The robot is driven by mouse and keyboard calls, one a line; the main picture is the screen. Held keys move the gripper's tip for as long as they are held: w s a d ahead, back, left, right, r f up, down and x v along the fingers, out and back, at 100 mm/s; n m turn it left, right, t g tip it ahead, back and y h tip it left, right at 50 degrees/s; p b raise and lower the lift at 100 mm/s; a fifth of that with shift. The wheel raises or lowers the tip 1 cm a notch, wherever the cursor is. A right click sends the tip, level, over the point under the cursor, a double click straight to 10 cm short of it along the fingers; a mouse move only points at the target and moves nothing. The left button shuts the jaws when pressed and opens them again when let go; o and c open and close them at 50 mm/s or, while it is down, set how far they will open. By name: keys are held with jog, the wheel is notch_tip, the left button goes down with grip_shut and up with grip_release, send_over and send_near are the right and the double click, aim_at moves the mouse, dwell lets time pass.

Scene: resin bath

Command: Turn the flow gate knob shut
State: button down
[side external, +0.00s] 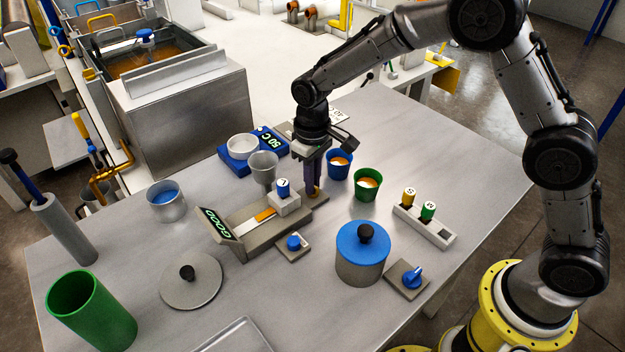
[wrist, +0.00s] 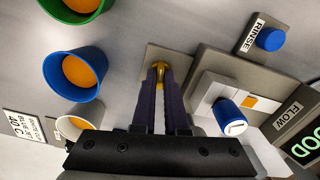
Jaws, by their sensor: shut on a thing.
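A gold knob (wrist: 160,67), which I take as the flow gate knob, sits on a small square grey plate (wrist: 154,54) beside the flow unit. My gripper (wrist: 160,82) points down at it and is shut on it, with the purple fingers on both sides. In the side external view, my gripper (side external: 313,180) stands over the knob (side external: 315,193), which is mostly hidden by the fingers. The flow unit (side external: 243,226) carries a display reading GOOD (side external: 216,222), an orange strip (side external: 265,215) and a blue-capped vial (side external: 283,187). The knob's exact angle is hard to tell.
A blue cup (side external: 340,163) and a green cup (side external: 368,184) stand close right of my gripper. A grey cup (side external: 263,168) stands left. A blue RINSE button (wrist: 270,39), a blue-lidded pot (side external: 350,245) and a vial rack (side external: 425,226) are nearby.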

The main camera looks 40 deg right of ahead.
jog(key=n, duration=0.3)
jog(key=shift+n, duration=0.3)
jog(key=n, duration=0.4)
jog(key=shift+n, duration=0.3)
jog(key=n, duration=0.3)
jog(key=shift+n, duration=0.3)
jog(key=shift+r+n, duration=0.1)
jog(key=shift+n, duration=1.8)
jog(key=c, duration=0.9)
grip_release()
jog(key=shift+c, duration=0.2)
notch_tip(320, 180, up, 14)
